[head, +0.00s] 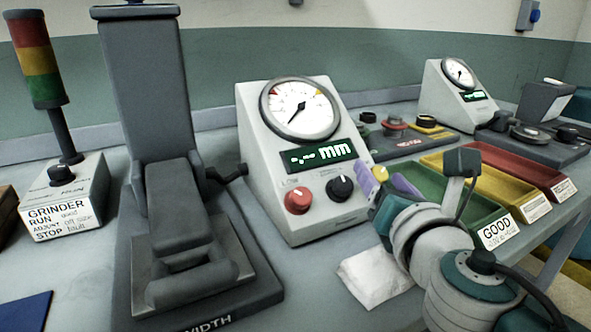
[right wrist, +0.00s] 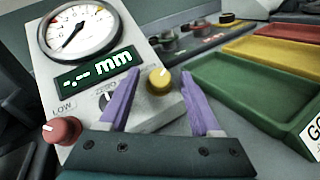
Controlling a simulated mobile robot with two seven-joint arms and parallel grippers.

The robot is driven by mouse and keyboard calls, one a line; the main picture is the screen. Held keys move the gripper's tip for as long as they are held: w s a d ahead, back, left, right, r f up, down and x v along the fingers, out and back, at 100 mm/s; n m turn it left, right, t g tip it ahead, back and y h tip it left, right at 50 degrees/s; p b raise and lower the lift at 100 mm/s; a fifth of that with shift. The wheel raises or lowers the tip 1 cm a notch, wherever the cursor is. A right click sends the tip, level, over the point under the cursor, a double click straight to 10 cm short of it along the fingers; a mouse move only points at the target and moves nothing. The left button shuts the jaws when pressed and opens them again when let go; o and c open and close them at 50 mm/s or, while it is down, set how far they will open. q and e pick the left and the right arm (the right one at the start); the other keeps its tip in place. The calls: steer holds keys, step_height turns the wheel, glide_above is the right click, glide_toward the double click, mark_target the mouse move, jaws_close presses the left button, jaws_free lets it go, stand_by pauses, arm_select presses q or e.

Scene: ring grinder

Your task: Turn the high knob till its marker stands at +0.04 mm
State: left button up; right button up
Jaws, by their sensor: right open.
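The high knob is the yellow knob (right wrist: 160,78) on the sloping face of the grey gauge box; in the head view the yellow knob (head: 380,173) is partly hidden by my right gripper (head: 381,181). In the right wrist view my right gripper (right wrist: 160,74) has its two purple fingers open, one to either side of the yellow knob in the picture. Whether they touch it, I cannot tell. A pale mark shows on the knob, but its scale is not readable. The dial (head: 300,108) has a black needle pointing down-left. The display (head: 318,157) shows dashes and "mm". My left gripper is out of view.
The red low knob (head: 298,200) and black middle knob (head: 340,188) sit left of the yellow one. Green (head: 432,192), yellow (head: 490,185) and red (head: 530,166) trays stand to the right. A white packet (head: 375,275) lies in front. A grey width stand (head: 185,215) stands left.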

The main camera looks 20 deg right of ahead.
steer(key=v, duration=0.9)
steer(key=shift+s+a, duration=0.15)
steer(key=shift+s, duration=0.2)
steer(key=shift+r, duration=0.15)
